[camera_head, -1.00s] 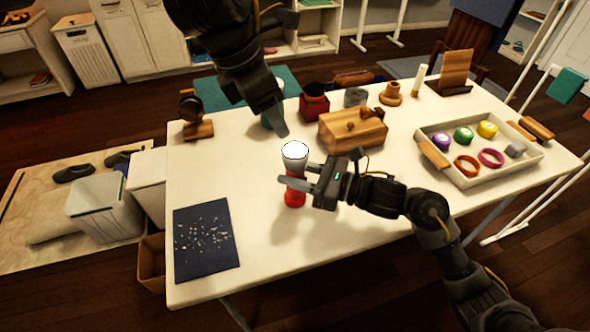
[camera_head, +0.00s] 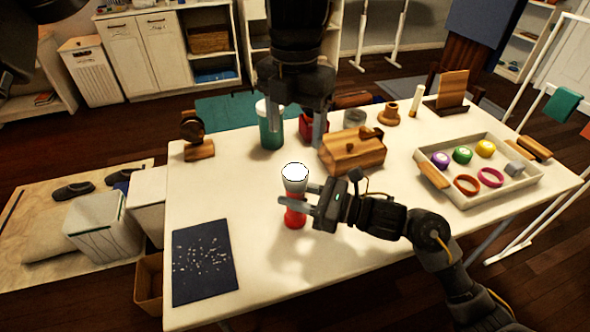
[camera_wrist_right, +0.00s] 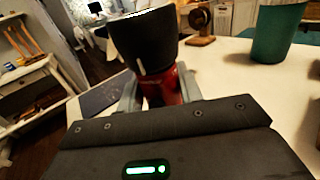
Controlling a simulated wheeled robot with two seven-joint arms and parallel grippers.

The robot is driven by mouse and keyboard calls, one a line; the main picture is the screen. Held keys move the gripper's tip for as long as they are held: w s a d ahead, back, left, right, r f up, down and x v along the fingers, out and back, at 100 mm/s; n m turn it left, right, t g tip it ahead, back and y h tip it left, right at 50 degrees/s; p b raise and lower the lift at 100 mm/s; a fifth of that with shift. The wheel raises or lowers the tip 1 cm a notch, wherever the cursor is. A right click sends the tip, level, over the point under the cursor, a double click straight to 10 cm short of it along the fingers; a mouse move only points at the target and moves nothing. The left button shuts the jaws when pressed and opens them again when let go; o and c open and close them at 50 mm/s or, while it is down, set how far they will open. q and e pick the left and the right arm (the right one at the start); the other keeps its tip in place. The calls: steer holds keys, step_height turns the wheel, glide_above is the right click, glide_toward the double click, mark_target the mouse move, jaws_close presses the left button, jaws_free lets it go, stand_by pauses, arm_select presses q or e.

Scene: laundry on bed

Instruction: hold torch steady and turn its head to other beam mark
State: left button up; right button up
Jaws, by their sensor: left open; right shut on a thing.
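The torch (camera_head: 294,216) stands upright on the white table, with a red body and a pale, bright round head (camera_head: 294,178) on top. My right gripper (camera_head: 296,203) is shut on the red body from the right side. In the right wrist view the torch's head (camera_wrist_right: 145,42) looks dark, with a pale mark line on its lower edge, and the red body (camera_wrist_right: 163,88) sits between the fingers. My left gripper (camera_head: 296,135) is open, pointing down above and behind the torch, apart from it. The head's far side is hidden.
A wooden box (camera_head: 352,152) is close behind right. A tray (camera_head: 480,198) of small coloured things lies right, a dark speckled mat (camera_head: 205,262) front left. The table's left middle is clear.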

mark_target(295, 171)
arm_select(q)
step_height(295, 171, down, 11)
steer(key=shift+f, duration=0.1)
stand_by(0.3)
steer(key=c, duration=1)
